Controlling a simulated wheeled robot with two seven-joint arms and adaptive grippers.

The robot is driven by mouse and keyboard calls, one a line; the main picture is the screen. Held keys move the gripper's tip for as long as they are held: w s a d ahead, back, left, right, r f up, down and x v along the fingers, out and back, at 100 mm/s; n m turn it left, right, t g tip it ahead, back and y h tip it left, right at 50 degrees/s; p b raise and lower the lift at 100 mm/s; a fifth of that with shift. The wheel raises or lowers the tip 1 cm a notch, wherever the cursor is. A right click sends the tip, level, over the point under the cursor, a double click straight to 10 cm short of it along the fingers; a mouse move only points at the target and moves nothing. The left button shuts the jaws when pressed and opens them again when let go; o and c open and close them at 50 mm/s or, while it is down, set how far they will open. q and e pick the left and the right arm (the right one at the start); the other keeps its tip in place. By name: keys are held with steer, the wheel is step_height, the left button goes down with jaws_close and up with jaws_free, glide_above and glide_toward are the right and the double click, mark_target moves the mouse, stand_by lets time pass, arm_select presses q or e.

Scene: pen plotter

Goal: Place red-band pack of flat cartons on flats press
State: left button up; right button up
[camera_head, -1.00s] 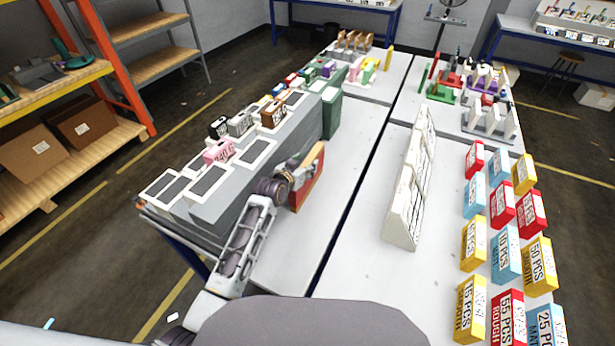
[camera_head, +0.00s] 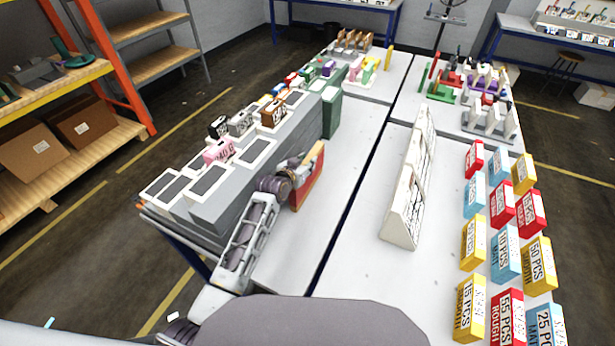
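A pack of flat cartons (camera_head: 308,187), tan at its upper end with a broad red face, stands tilted over the white table, just right of the long grey unit. My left gripper (camera_head: 297,172) reaches it from the lower left and appears shut on its left side. The fingertips are partly hidden, and I cannot tell whether the pack touches the table. I cannot tell for sure which thing is the flats press. My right gripper is not in view.
Grey blocks with dark tops (camera_head: 213,182) and small labelled boxes line the table's left side, with a green bin (camera_head: 331,112) farther back. A white slanted rack (camera_head: 407,200) stands right of the table gap. Yellow, red and blue boxes (camera_head: 505,253) fill the right edge.

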arm_select(q)
steer(key=c, duration=0.5)
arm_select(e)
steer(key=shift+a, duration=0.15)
arm_select(q)
steer(key=shift+r, duration=0.15)
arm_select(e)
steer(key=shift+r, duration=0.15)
